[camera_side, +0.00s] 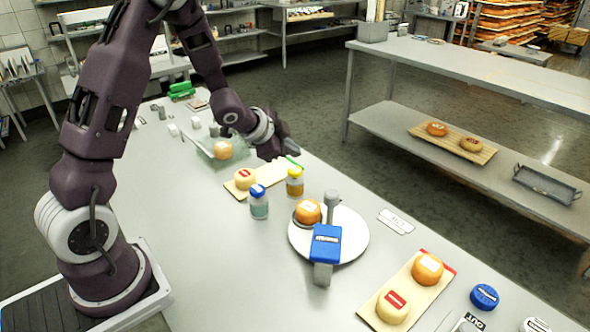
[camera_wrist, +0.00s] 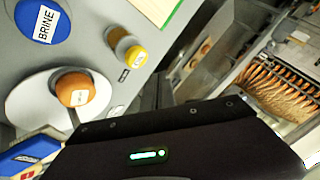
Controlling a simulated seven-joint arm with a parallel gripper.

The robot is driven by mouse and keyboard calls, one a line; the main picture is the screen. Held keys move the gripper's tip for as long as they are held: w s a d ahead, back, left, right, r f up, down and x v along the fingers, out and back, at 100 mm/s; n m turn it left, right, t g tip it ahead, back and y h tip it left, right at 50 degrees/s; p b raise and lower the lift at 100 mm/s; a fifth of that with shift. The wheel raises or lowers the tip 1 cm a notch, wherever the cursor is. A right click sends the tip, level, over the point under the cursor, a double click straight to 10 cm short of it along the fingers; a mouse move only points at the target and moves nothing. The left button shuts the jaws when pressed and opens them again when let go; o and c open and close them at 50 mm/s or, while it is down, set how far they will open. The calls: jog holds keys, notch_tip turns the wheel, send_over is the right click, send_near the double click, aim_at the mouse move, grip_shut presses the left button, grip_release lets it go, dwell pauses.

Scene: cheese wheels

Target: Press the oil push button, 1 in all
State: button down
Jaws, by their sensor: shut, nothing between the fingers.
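The likely oil push button is the yellow cap on an amber jar (camera_side: 295,183); no oil label is readable. In the wrist view its yellow cap (camera_wrist: 136,56) shows at upper centre, apart from my fingers. My gripper (camera_side: 294,150) is shut and empty, above the table and a little behind the yellow-capped jar. In the wrist view its dark fingers (camera_wrist: 157,92) show beside the jar. A blue-capped jar (camera_side: 259,204) stands to the left of the yellow one; its cap reads BRINE in the wrist view (camera_wrist: 42,20).
A round white plate (camera_side: 351,231) carries an orange cheese (camera_side: 307,212) beside a blue device (camera_side: 325,244). A board with a pale cheese (camera_side: 245,179) lies near the jars. Another board with two cheeses (camera_side: 427,269) is at front right. The grey table (camera_side: 215,265) is clear at front left.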

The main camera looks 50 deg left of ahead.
aim_at(297, 168)
jog(key=shift+f, duration=1.2)
jog(key=shift+f, duration=0.1)
dwell(1.0)
jog(key=shift+f, duration=0.3)
jog(key=shift+f, duration=0.9)
dwell(0.8)
jog(key=shift+r, duration=1.3)
jog(key=shift+r, duration=2.55)
